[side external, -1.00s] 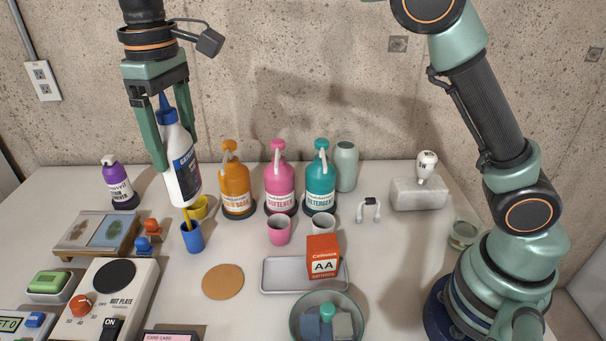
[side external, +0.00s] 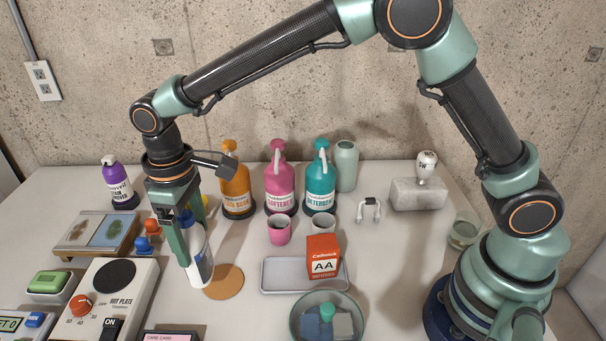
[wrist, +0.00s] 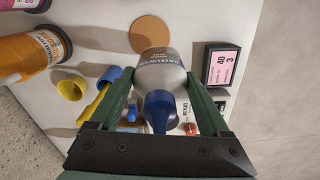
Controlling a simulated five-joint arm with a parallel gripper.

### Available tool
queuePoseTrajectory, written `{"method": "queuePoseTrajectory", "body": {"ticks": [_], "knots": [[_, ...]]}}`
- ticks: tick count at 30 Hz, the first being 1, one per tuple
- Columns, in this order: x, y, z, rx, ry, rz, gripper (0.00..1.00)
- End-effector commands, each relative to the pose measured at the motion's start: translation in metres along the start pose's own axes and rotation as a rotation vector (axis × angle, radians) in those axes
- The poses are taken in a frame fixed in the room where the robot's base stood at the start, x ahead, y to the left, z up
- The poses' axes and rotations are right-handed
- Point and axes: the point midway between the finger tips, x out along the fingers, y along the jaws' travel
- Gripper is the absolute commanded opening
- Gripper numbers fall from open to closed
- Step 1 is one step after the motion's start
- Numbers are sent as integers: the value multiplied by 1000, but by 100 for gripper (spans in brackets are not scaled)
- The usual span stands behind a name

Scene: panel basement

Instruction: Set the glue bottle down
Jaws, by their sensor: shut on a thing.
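The glue bottle (side external: 201,267) is white with a blue label and a blue cap. My gripper (side external: 196,256) is shut on its sides, with the bottle almost upright and its base low at the table, by the left edge of a round cork coaster (side external: 226,282). I cannot tell whether the base touches the table. In the wrist view the bottle (wrist: 162,75) sits between the two green fingers, cap toward me, and the coaster (wrist: 150,34) shows beyond its base.
Orange (side external: 236,193), pink (side external: 280,185) and teal (side external: 320,185) bottles stand behind. A hot plate (side external: 112,300) is close on the left. A grey tray (side external: 285,276) with a red box is right of the coaster.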

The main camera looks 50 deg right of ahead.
Motion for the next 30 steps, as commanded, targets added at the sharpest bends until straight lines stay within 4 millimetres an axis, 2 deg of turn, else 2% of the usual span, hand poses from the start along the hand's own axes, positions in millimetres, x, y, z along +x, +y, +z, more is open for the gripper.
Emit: {"method": "queuePoseTrajectory", "body": {"ticks": [4, 12, 24, 25, 26, 30], "knots": [[11, 0, 0, 0, 0, 0, 6], [45, 0, 0, 0, 0, 0, 6], [49, 0, 0, 0, 1, 0, 6], [49, 0, 0, 0, 0, 0, 92], [49, 0, 0, 0, 0, 0, 100], [49, 0, 0, 0, 0, 0, 100]]}}
